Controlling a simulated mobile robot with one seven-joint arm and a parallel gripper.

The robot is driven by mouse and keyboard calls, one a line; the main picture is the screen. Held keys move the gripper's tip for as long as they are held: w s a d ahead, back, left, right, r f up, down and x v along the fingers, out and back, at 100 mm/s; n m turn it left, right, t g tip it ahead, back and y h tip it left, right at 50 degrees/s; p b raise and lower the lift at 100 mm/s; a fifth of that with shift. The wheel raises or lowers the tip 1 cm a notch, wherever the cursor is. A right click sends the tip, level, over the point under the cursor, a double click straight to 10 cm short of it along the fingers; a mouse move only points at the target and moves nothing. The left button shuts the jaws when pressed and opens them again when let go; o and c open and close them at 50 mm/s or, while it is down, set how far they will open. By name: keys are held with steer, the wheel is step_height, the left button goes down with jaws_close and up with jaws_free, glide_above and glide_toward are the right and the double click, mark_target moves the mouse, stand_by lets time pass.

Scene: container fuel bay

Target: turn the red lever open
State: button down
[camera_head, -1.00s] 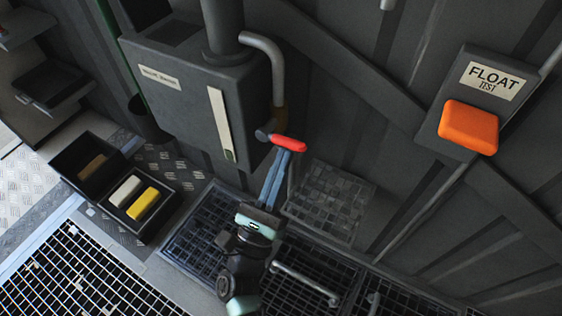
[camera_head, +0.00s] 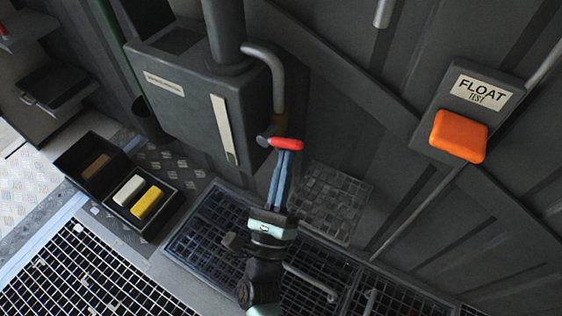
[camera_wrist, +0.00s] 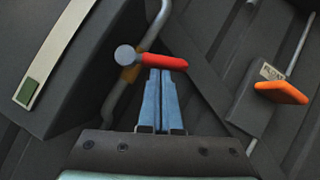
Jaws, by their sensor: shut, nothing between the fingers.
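The red lever (camera_head: 286,143) sticks out to the right from a grey pivot on the bent pipe beside the grey tank, roughly level in the head view. It also shows in the wrist view (camera_wrist: 164,62), with its round grey pivot end at the left. My gripper (camera_head: 284,155) has its blue fingers closed together. The fingertips (camera_wrist: 160,72) are right at the lever's underside in both views. I cannot tell whether they touch it. Nothing is held between them.
The grey tank (camera_head: 186,92) with a pale gauge strip stands left of the lever. An orange float-test button (camera_head: 459,136) is on the wall to the right. An open black box (camera_head: 128,222) holds white and yellow blocks at left. Floor grating (camera_head: 85,270) lies below.

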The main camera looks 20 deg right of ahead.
mark_target(272, 140)
steer(key=r+n+y+p, duration=0.2)
steer(key=n+p, duration=0.2)
steer(key=r+n+y+p, duration=0.1)
steer(key=n+y+p, duration=0.2)
steer(key=n+p, duration=0.1)
steer(key=r+n+y+p, duration=0.2)
steer(key=n+p, duration=0.2)
steer(key=shift+w+a+r+g, duration=0.25)
steer(key=shift+w+r+g, duration=0.05)
steer(key=shift+w, duration=0.05)
steer(key=p, duration=0.1)
steer(key=n, duration=0.1)
steer(key=n+g+y+p, duration=0.1)
steer(key=shift+w+a+r+p, duration=0.2)
steer(key=shift+w+r+p, duration=0.05)
steer(key=shift+w+p, duration=0.05)
steer(key=shift+w+a, duration=0.1)
steer(key=shift+w+a+p, duration=0.15)
steer(key=shift+p, duration=0.45)
